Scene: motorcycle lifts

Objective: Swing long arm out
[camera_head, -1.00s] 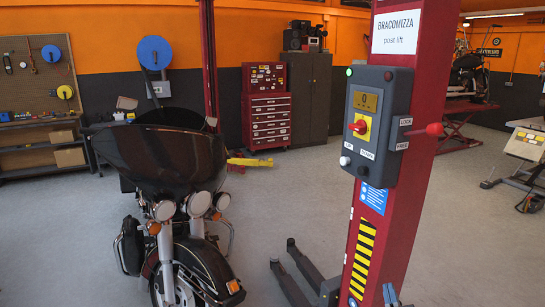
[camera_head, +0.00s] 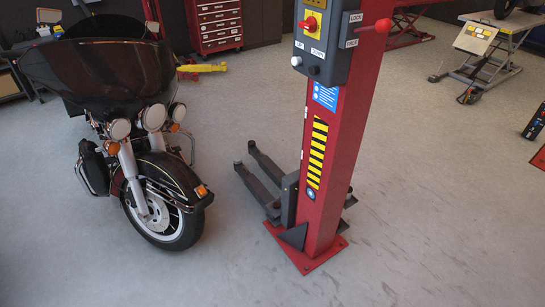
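The red lift post (camera_head: 330,170) stands right of centre on its red base plate (camera_head: 305,252). Near its foot, a dark carriage (camera_head: 289,200) bears two dark lift arms. The longer-looking arm (camera_head: 262,160) and the arm in front of it (camera_head: 256,185) both point up and to the left, side by side, low above the floor. I cannot tell surely which is the long arm. Short dark ends (camera_head: 347,203) show on the post's right side. Neither of my grippers is in view.
A black motorcycle (camera_head: 150,130) stands left of the post, its front wheel on the floor, with a gap to the lift arms. The control box (camera_head: 322,40) and red lever (camera_head: 383,25) are on the post. Floor in front and to the right is clear.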

